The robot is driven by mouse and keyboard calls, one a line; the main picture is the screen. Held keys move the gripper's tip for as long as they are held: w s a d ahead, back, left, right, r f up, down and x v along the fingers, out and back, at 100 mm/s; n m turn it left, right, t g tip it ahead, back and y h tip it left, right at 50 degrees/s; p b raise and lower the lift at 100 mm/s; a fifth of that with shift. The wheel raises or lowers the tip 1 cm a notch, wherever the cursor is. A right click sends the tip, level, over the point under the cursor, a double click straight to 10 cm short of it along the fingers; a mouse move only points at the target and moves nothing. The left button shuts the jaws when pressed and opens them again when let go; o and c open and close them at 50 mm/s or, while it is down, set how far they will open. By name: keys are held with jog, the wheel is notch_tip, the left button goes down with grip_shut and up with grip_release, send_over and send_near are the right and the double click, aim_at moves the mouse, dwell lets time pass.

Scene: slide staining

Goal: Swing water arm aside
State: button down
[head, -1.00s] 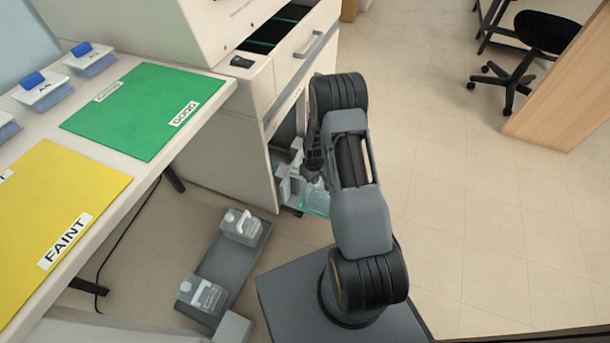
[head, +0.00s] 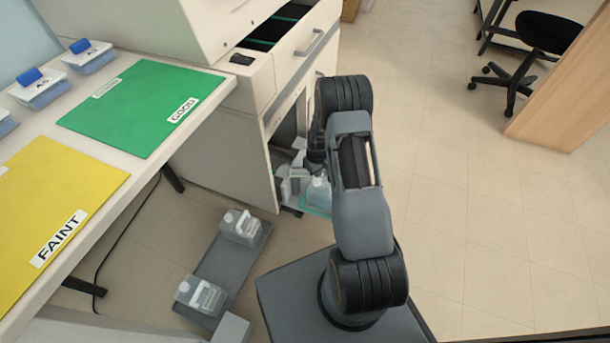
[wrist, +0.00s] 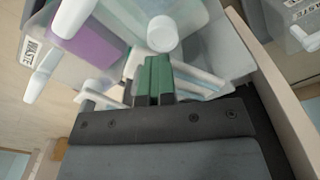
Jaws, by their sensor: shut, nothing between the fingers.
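My gripper (wrist: 153,80) shows in the wrist view as two green-tipped fingers pressed together with nothing between them. White bar-like parts (wrist: 190,76) lie right beside and behind the fingertips. One of these may be the water arm, but I cannot tell which, nor whether the fingers touch it. In the head view my gripper is mostly hidden by my arm, low at the open cabinet front. White parts (head: 290,183) and a clear bottle (head: 319,190) on a teal tray show beside it there.
In the wrist view, a bottle labelled WASTE with purple liquid (wrist: 90,42) is at left, and a round white cap (wrist: 162,33) is just beyond the fingers. A light cabinet wall (wrist: 262,75) is close at right. A grey floor tray (head: 222,262) holds two bottles.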

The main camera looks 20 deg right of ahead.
jog(key=shift+s+d+f+g, duration=0.15)
jog(key=shift+d+f, duration=0.1)
jog(key=shift+f, duration=0.15)
jog(key=shift+s+d+f+g, duration=0.1)
jog(key=shift+d+f+g, duration=0.1)
jog(key=shift+f, duration=0.15)
jog(key=shift+w+d, duration=0.1)
jog(key=shift+w, duration=0.05)
jog(key=shift+w+d+b, duration=0.3)
jog(key=shift+w+b, duration=0.3)
jog(key=shift+w, duration=0.15)
jog(key=shift+w+d+b, duration=0.3)
jog(key=shift+w+b, duration=0.25)
jog(key=shift+w, duration=0.2)
jog(key=shift+w+d+f, duration=0.15)
jog(key=shift+w+d, duration=0.1)
jog(key=shift+d, duration=0.3)
jog(key=shift+w+a, duration=0.25)
jog(key=shift+a, duration=0.15)
jog(key=shift+w+a, duration=0.1)
jog(key=shift+a, duration=0.05)
jog(key=shift+w, duration=0.1)
